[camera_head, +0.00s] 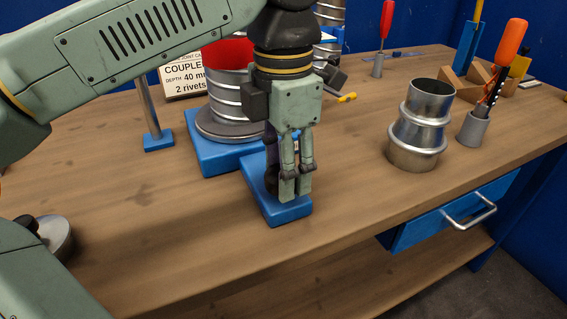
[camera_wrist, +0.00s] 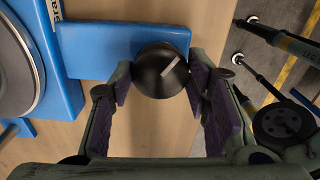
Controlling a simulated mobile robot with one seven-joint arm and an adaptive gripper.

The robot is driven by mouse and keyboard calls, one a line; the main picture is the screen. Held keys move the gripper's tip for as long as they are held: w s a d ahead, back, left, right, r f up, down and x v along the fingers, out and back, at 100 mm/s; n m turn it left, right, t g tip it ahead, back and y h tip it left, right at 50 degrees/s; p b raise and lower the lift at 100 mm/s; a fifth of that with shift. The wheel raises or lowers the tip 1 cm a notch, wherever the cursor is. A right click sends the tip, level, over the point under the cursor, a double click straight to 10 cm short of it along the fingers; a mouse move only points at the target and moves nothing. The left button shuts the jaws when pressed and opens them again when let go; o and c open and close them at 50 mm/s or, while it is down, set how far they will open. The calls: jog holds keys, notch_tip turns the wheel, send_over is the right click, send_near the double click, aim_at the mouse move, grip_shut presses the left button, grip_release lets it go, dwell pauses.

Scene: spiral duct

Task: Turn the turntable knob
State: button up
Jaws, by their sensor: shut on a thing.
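The turntable knob (camera_wrist: 160,70) is a round black knob with a pale pointer line, on a blue extension of the turntable base (camera_wrist: 100,48). In the wrist view the knob sits between the two purple-padded fingers of my gripper (camera_wrist: 160,80), which are shut on it. In the head view my gripper (camera_head: 294,190) points down over the blue extension (camera_head: 288,214) and hides the knob. The grey turntable disc (camera_head: 225,133) carries a spiral duct (camera_head: 228,92) with a red inside, partly hidden behind my gripper and arm.
A metal coupler (camera_head: 418,130) stands to the right. Screwdrivers in holders (camera_head: 473,130), wooden blocks (camera_head: 470,85) and a sign (camera_head: 184,80) stand further back. A blue-based post (camera_head: 157,142) stands left of the turntable. The front left of the wooden bench is mostly clear.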

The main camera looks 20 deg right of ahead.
jog(key=n, duration=0.3)
jog(key=shift+n, duration=0.4)
jog(key=shift+n+p, duration=0.45)
jog(key=shift+n, duration=1.45)
jog(key=o, duration=1.2)
jog(key=shift+c, duration=0.2)
notch_tip(320, 180, up, 8)
jog(key=shift+f, duration=0.25)
